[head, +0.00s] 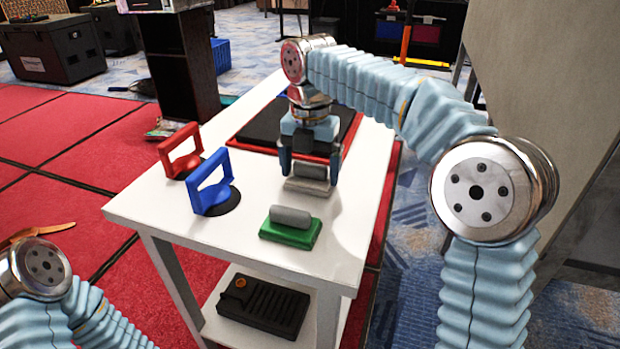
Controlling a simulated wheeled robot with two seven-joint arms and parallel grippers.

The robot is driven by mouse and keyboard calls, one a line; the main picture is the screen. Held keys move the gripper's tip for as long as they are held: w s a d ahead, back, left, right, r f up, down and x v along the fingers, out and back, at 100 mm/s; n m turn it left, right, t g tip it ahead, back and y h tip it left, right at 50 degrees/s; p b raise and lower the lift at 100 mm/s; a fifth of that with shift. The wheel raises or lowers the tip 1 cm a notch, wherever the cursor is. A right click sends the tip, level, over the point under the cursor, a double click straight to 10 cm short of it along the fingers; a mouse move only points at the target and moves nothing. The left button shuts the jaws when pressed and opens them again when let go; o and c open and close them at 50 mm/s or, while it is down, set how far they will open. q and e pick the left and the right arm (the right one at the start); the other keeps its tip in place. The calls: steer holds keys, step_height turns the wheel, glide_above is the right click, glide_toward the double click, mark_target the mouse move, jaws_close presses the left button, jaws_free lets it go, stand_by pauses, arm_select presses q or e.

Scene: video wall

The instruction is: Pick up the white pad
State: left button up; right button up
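The white pad (307,187) lies flat on the white table, with a grey cylindrical handle (311,171) on top. My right gripper (309,172) points down over it from above. Its two dark fingers are spread wide, one at each end of the handle; whether they touch it is hard to tell. The pad rests on the table top. My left gripper is out of view; only part of my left arm shows at the lower left.
A green pad (290,234) with a grey handle lies nearer on the white table (250,253). Blue (211,190) and red (181,155) suction lifters stand to the left. A black, red-edged panel (262,124) lies behind. A black case (264,305) is on the lower shelf.

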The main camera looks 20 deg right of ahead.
mark_target(310, 164)
steer(key=shift+c, duration=0.6)
step_height(310, 164, up, 9)
steer(key=p, duration=0.2)
steer(key=shift+p, duration=0.4)
steer(key=shift+r, duration=0.55)
steer(key=o, duration=0.6)
steer(key=shift+c, duration=0.2)
steer(key=c, duration=0.4)
steer(key=shift+a, duration=0.1)
